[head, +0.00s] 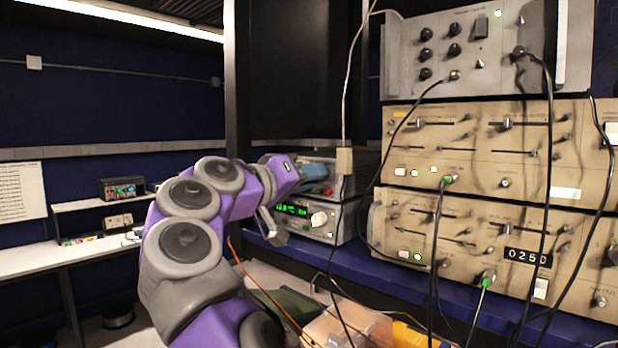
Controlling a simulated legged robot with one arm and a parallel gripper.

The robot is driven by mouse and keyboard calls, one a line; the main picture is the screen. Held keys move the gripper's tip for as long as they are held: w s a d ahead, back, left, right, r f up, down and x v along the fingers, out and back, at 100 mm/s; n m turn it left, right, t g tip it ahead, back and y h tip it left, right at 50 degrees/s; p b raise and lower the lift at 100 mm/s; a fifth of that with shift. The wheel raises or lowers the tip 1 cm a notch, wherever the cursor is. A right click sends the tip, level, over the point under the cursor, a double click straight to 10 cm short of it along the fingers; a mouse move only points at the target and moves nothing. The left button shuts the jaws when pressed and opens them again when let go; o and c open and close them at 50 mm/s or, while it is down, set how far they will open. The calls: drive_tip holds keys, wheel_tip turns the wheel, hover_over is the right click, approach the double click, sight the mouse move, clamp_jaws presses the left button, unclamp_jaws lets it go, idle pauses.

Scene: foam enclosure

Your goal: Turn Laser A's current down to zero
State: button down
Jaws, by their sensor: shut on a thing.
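Two stacked bench units stand on the blue shelf, in the middle of the head view. The lower unit (340,222) has a lit green display (292,209) and a pale round knob (318,219). The upper unit (348,183) sits on it, its front largely covered by my arm's end. I cannot read which one is Laser A, nor the digits. My gripper (286,182) is right at the fronts of these units. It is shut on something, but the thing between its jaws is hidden. The pale knob shows to the right of the gripper, clear of it.
Tan rack modules (480,152) with sliders and a grey module (455,45) stand at the right. Black cables hang before them, and a pale cable (345,95) hangs near the bench units. A clear box (350,328) lies below. A white desk (60,252) stands at the left.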

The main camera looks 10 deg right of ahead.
drive_tip(key=shift+f+n, duration=0.1)
drive_tip(key=shift+n, duration=0.3)
drive_tip(key=shift+n+p, duration=0.4)
drive_tip(key=shift+p, duration=0.25)
drive_tip(key=shift+f, duration=0.15)
drive_tip(key=c, duration=1.2)
unclamp_jaws()
drive_tip(key=shift+c, duration=0.2)
drive_tip(key=o, duration=0.3)
drive_tip(key=shift+w, duration=0.2)
drive_tip(key=shift+o, duration=0.2)
drive_tip(key=shift+s, duration=0.1)
drive_tip(key=shift+s, duration=0.1)
drive_tip(key=p+v, duration=0.1)
drive_tip(key=v, duration=1.6)
drive_tip(key=shift+a, duration=0.3)
